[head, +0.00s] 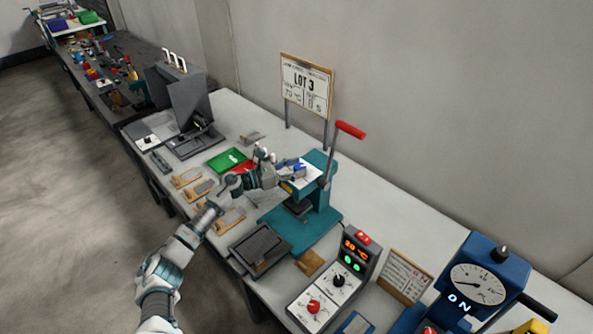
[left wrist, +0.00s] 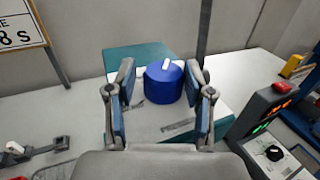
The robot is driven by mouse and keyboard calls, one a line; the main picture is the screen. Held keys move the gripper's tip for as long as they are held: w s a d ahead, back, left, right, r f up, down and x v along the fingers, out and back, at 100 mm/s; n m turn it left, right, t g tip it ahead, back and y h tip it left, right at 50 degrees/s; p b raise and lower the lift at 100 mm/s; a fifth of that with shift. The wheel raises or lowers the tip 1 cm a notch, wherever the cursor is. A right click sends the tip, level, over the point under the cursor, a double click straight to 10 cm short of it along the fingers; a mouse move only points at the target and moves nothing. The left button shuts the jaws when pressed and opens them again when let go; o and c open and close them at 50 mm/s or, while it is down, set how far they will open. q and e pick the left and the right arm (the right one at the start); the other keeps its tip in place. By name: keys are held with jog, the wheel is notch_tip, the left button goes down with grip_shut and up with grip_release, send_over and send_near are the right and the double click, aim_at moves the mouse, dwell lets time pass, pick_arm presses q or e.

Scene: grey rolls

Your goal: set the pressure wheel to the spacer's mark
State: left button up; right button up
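The pressure wheel, a blue round knob (left wrist: 163,88) with a white mark on top, sits on the pale top plate (left wrist: 150,125) of the teal press. In the head view the wheel (head: 298,168) is partly hidden by my left gripper (head: 283,170). In the left wrist view my left gripper (left wrist: 161,112) is open, its two fingers apart with the wheel between and beyond them. I see no contact with the wheel. I cannot tell which piece is the spacer; no mark is readable. My right gripper is not in view.
The press (head: 322,222) has a red-tipped lever (head: 350,130) rising at its right. A control box (head: 335,285) with lit displays and a blue gauge unit (head: 478,280) stand nearer. A LOT 3 sign (head: 306,85) stands behind. Wooden-based pieces (head: 203,188) lie along the front edge.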

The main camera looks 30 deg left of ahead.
pick_arm(q)
jog(key=shift+o, duration=0.5)
jog(key=shift+f, duration=0.2)
jog(key=shift+s+a, duration=0.15)
jog(key=v, duration=1.1)
jog(key=shift+s+a, duration=0.15)
jog(key=shift+a, duration=0.15)
jog(key=shift+f, duration=0.1)
